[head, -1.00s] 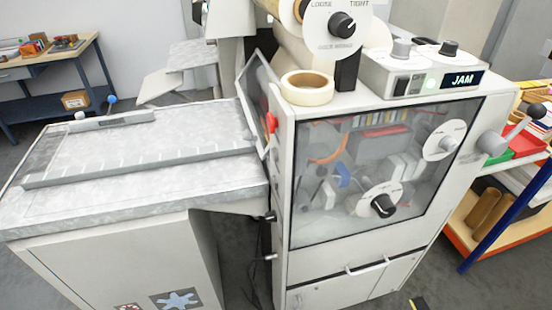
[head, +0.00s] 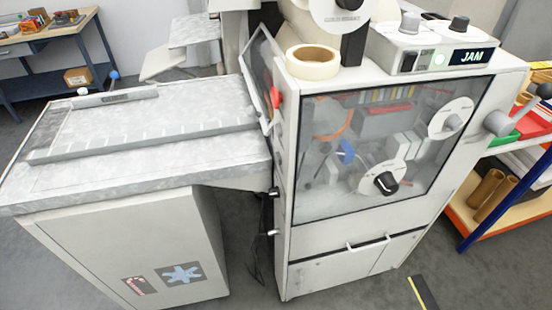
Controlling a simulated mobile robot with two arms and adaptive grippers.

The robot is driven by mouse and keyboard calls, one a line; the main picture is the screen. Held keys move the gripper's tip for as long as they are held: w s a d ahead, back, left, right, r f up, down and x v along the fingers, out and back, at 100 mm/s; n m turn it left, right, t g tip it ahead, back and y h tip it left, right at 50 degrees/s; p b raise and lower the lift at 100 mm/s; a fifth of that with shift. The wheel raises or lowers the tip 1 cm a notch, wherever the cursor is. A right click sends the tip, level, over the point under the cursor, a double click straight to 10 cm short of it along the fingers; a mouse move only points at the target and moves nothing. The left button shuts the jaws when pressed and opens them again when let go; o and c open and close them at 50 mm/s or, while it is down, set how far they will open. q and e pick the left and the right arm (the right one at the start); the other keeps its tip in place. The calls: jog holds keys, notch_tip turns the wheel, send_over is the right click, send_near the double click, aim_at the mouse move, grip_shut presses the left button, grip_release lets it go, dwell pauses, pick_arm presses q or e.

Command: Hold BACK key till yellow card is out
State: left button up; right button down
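The machine (head: 355,240) stands right of centre in the head view, with a small control box (head: 400,62) on top. Its display (head: 471,57) reads JAM, and a pale green light (head: 440,60) is lit beside it. Dark and light rocker switches sit at the box's left end; I cannot read which is the BACK key. A clear front window (head: 350,150) shows rollers, a blue part and a black knob (head: 386,182) inside. I see no yellow card that I can make out. Neither of my grippers is in view.
A long feed table (head: 150,150) joins the machine's left side. A tape roll (head: 313,62) lies on the machine's top. A shelf with cardboard tubes (head: 490,192) stands at the right, a workbench (head: 50,45) at the back left. Grey floor is open in front.

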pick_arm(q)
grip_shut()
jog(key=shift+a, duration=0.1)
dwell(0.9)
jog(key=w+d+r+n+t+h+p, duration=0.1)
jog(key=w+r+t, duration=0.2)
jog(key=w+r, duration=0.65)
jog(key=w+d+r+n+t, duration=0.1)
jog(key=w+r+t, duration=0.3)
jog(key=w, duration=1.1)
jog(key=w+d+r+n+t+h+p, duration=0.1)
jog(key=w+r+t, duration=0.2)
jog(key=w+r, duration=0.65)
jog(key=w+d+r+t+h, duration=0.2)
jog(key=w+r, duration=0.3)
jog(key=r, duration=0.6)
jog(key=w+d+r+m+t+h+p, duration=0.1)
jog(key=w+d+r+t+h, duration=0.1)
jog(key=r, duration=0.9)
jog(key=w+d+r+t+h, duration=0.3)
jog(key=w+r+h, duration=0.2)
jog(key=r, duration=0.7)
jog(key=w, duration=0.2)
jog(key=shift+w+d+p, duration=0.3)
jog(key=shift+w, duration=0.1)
